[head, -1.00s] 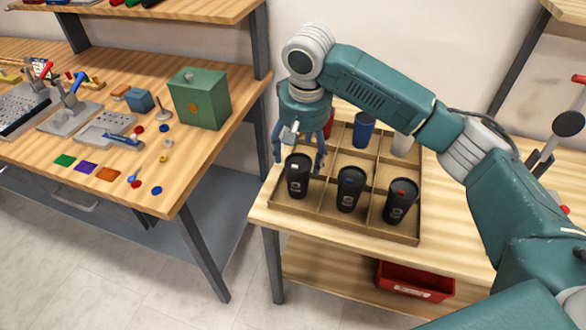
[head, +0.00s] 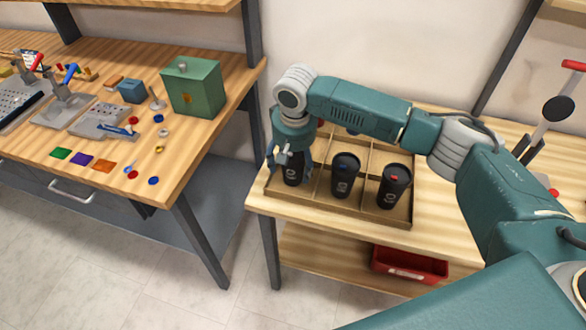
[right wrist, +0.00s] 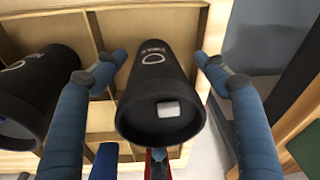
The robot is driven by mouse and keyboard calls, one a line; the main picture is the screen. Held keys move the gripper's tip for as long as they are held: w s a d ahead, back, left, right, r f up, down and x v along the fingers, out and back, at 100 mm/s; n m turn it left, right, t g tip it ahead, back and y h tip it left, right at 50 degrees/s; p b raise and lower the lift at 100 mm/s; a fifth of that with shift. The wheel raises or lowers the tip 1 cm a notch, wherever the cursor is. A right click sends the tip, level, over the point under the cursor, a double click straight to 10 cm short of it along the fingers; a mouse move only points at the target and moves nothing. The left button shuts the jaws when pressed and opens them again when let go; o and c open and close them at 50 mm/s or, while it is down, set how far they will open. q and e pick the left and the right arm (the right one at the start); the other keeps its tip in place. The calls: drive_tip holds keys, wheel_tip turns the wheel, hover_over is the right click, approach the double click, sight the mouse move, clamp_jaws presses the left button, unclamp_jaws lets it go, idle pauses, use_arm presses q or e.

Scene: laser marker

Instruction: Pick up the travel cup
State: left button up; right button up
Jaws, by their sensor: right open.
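A black travel cup (head: 293,174) stands in the front left compartment of a wooden divided tray (head: 340,214). Two more black cups stand in the front row, a middle one (head: 343,180) and a right one (head: 393,188) with a red spot on its lid. My right gripper (head: 290,166) is lowered over the left cup, its fingers around the cup's sides. In the right wrist view the same cup (right wrist: 160,85), with a light square on its lid, lies between the open fingers (right wrist: 159,62). A gap shows by the right finger. My left gripper is out of view.
A neighbouring black cup (right wrist: 35,95) is close to one finger in the wrist view. A red bin (head: 408,266) sits on the lower shelf. Another bench at left carries a green box (head: 194,88) and small parts.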

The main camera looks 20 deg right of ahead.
drive_tip(key=c, duration=0.8)
drive_tip(key=shift+r, duration=0.1)
drive_tip(key=shift+r, duration=0.1)
